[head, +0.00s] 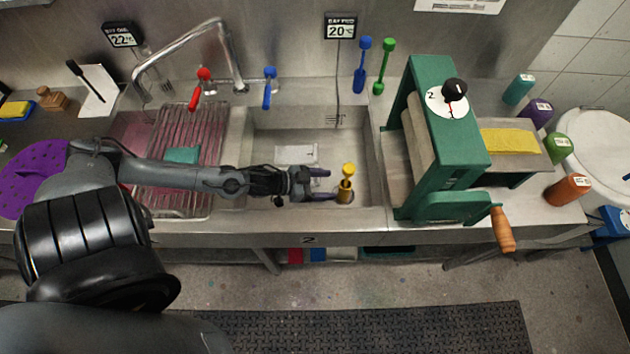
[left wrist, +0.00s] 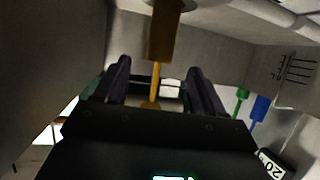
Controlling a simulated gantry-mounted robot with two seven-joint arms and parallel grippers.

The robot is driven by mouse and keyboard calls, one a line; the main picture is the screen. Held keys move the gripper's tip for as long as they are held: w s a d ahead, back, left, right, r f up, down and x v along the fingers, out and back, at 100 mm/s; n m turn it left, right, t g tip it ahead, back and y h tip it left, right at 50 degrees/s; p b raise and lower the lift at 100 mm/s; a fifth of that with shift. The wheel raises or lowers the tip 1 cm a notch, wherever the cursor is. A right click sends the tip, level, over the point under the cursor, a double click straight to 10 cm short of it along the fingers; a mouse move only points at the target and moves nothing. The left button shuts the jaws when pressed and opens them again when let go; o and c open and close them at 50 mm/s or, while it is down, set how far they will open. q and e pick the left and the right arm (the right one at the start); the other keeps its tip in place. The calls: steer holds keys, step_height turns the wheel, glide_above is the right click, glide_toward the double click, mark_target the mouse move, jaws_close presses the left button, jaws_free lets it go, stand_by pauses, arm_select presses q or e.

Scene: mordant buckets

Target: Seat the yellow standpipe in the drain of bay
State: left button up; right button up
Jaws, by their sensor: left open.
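The yellow standpipe (head: 348,170) stands about upright in the right-hand basin (head: 265,140), which has a "2" on its front. Its lower end is at the drain near the basin's front right; I cannot tell how deep it sits. My left gripper (head: 328,185) is open, just left of the pipe, fingers pointing at it. In the left wrist view the yellow standpipe (left wrist: 162,38) shows beyond and between the fingers (left wrist: 162,85), with its thick end by a metal ring at the top edge. No contact with the fingers shows. My right gripper is not in view.
A blue standpipe (head: 362,65) and a green standpipe (head: 384,66) stand behind the basin. A green mangle (head: 440,140) with a wooden handle is to the right. A rack (head: 180,150) covers the left basin. Red and blue taps and a spout rise at the back.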

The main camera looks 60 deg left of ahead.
arm_select(q)
steer(key=shift+p+v, duration=0.3)
steer(key=shift+v, duration=1.15)
steer(key=shift+r, duration=0.15)
